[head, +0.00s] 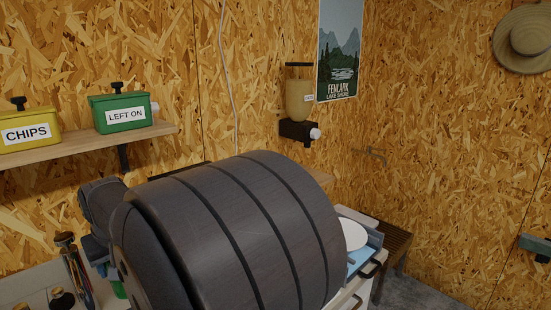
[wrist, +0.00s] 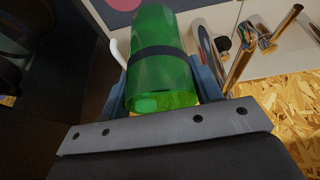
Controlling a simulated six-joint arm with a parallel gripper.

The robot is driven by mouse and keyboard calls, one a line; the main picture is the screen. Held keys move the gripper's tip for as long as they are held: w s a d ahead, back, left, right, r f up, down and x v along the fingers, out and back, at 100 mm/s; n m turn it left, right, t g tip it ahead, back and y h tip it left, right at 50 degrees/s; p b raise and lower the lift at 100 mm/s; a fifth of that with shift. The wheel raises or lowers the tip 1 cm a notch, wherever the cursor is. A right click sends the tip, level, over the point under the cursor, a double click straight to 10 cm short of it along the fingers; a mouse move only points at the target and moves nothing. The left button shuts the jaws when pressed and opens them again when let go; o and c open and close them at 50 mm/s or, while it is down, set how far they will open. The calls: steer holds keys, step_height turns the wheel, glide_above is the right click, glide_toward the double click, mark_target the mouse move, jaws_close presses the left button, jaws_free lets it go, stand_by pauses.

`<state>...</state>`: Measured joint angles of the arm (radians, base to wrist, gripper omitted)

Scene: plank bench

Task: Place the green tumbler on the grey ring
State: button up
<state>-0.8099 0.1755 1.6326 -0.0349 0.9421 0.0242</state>
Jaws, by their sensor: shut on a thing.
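The green tumbler (wrist: 160,75) is a translucent green cylinder with a black band. In the wrist view it lies between the two blue-grey fingers of my gripper (wrist: 163,80), which is shut on it. In the head view only a small green patch of the tumbler (head: 119,289) shows at lower left, below a blue part of my gripper (head: 96,247). My own arm hides most of the bench there. I cannot make out the grey ring in either view.
A blue tray (head: 362,256) with a white plate (head: 354,234) is at right. A dispenser (head: 299,98) hangs on the wall.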

steer(key=w+m, duration=0.1)
steer(key=w, duration=0.5)
steer(key=s+d+f+n, duration=0.1)
steer(key=s+d, duration=0.3)
steer(key=s, duration=0.6)
steer(key=s+d+f+n, duration=0.1)
steer(key=s+d, duration=0.3)
steer(key=s, duration=0.6)
steer(key=shift+s+n+y, duration=0.2)
steer(key=shift+n+y, duration=0.1)
steer(key=shift+n, duration=0.2)
steer(key=shift+g, duration=0.3)
steer(key=f, duration=0.6)
steer(key=shift+s+d, duration=0.15)
steer(key=shift+s, duration=0.2)
steer(key=shift+f, duration=2.2)
steer(key=shift+f, duration=0.15)
steer(key=o, duration=0.6)
steer(key=shift+o, duration=0.6)
